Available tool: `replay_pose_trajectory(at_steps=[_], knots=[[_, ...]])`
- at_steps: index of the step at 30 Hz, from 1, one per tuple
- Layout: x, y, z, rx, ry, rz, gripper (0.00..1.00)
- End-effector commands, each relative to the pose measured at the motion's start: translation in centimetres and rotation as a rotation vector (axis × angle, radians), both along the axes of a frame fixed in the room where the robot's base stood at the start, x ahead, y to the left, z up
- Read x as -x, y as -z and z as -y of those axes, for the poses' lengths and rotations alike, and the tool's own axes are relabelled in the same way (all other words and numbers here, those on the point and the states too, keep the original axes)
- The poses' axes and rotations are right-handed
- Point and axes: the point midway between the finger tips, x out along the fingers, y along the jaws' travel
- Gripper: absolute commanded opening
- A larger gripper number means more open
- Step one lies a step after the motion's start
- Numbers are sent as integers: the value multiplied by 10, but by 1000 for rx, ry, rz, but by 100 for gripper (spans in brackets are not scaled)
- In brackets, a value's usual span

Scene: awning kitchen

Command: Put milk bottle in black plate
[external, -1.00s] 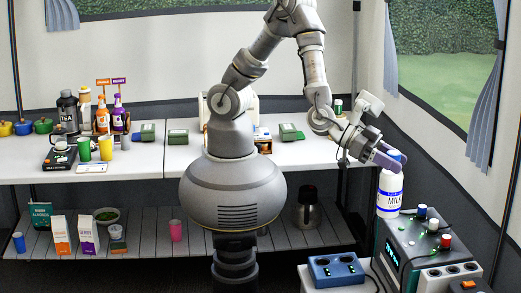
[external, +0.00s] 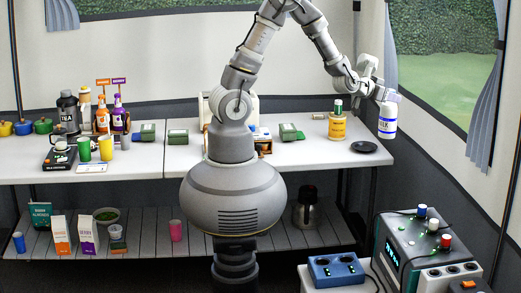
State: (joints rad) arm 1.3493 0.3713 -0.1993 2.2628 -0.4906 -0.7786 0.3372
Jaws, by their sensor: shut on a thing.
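The black plate (external: 364,147) is small and round and lies flat near the right end of the white table. The bottle appears to the right of the plate and higher in the picture, apart from it. The gripper's fingertips are small in this view and partly merge with the cap.
A yellow bottle with a green cap (external: 337,123) stands on the table just left of the plate. Green boxes (external: 290,132) lie further left. A grey device with knobs (external: 425,245) and a blue box (external: 336,270) stand at the front right. The table in front of the plate is clear.

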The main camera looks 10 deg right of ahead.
Motion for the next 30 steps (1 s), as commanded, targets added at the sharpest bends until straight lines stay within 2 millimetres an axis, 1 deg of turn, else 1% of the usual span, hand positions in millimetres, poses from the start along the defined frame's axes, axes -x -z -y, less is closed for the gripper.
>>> replay_pose_trajectory(at_steps=[1,2,3,6,9,12,15,21,29,30], knots=[[-32,-1,-7,4,-58,1,0],[-49,-2,-12,4,-89,0,0],[-71,-2,-19,4,-128,-1,0],[-114,-3,-37,4,-209,-4,0],[-148,-4,-54,5,-276,-9,0],[-172,-5,-68,6,-326,-11,0],[-191,-5,-80,7,-365,-12,0],[-220,-6,-101,9,-430,-16,0],[-218,45,-100,3,-425,-17,0],[-218,55,-100,1,-425,-19,0]])
